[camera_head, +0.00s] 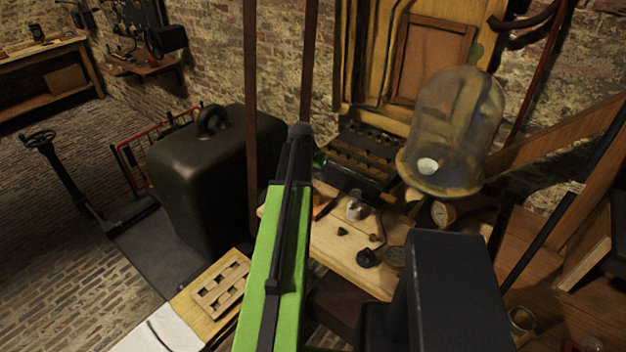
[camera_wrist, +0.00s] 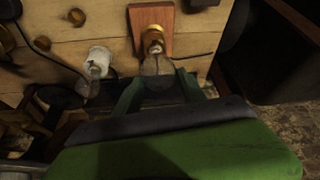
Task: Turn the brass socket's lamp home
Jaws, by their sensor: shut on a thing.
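In the wrist view, a brass socket (camera_wrist: 153,34) is fixed to a reddish-brown wooden block (camera_wrist: 151,14) on the pale wooden bench. A clear glass lamp (camera_wrist: 157,66) sits at the socket's mouth, in line with it. I cannot tell how deep its base sits. My gripper (camera_wrist: 159,86) is shut on the lamp's glass, with one dark green finger on each side. A second clear lamp (camera_wrist: 97,66) sits in a white socket (camera_wrist: 101,55) to the left, apart from my gripper. In the head view, my green arm hides the brass socket and the gripper.
A glass bell jar (camera_head: 455,118) stands at the back right of the bench (camera_head: 340,243), by a small round gauge (camera_head: 442,213). A dark rack (camera_head: 365,155) stands behind. A large dark case (camera_head: 213,175) stands left of my arm. A dark cable (camera_wrist: 52,60) runs left of the white socket.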

